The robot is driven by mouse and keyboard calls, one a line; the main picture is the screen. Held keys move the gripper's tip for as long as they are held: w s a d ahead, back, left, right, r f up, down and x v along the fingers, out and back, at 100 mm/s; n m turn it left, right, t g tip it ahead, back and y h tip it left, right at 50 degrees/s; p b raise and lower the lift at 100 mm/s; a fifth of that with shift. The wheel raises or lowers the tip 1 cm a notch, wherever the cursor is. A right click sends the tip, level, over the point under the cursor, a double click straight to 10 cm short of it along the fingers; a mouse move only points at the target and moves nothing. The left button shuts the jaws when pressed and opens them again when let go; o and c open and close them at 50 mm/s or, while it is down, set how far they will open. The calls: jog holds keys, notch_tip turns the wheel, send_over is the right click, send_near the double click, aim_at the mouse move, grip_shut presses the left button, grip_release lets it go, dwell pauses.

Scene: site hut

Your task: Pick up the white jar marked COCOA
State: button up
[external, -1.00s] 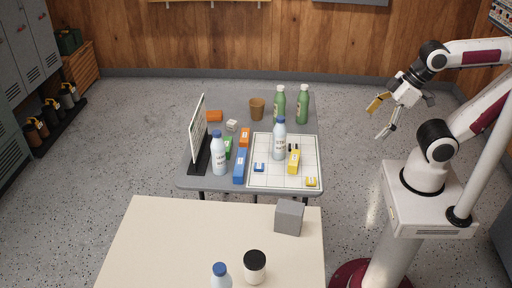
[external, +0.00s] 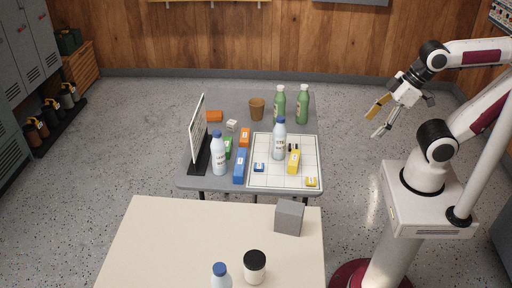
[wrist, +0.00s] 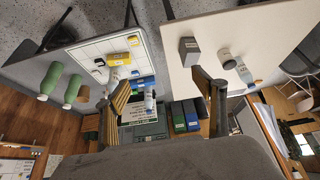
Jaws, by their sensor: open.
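A white jar (external: 254,268) with a black lid stands upright on the cream table near the bottom of the external view. Its marking cannot be read, so I cannot confirm COCOA. The same jar seems to show in the wrist view (wrist: 226,59), small and away from the fingers. My gripper (external: 376,122) hangs in the air at the right, beyond the tables' right edges and well apart from the jar. It is open and empty. Its two fingers (wrist: 161,84) show spread in the wrist view.
On the cream table (external: 180,240), a grey box (external: 289,217) stands behind the jar and a blue-capped bottle (external: 221,276) to its left. The grey table (external: 190,183) behind holds bottles, a brown cup (external: 257,109), small boxes, an upright board (external: 198,130) and a white gridded sheet (external: 310,150).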

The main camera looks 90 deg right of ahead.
aim_at(257, 254)
jog(key=shift+w, duration=0.1)
dwell(0.3)
jog(key=w+a+f+n+t+y, duration=0.1)
jog(key=w+a+f, duration=0.2)
jog(key=w, duration=0.6)
jog(key=w+a+f+n+t, duration=0.2)
jog(key=w+a, duration=0.1)
jog(key=w, duration=0.5)
jog(key=w+a+f+n+t+y, duration=0.1)
jog(key=w+a+f, duration=0.2)
jog(key=w, duration=0.6)
jog(key=w+a+f+n+y, duration=0.1)
jog(key=a+f+n+y, duration=0.1)
jog(key=a+f, duration=0.6)
jog(key=w+a+f+n+t+y, duration=0.1)
jog(key=a+f+y, duration=0.3)
jog(key=a+f, duration=0.4)
jog(key=shift+w+a+f+n+y, duration=0.3)
jog(key=shift+w+a+f+n, duration=0.1)
jog(key=shift+w+a, duration=0.35)
jog(key=shift+a, duration=0.15)
jog(key=shift+x, duration=1.2)
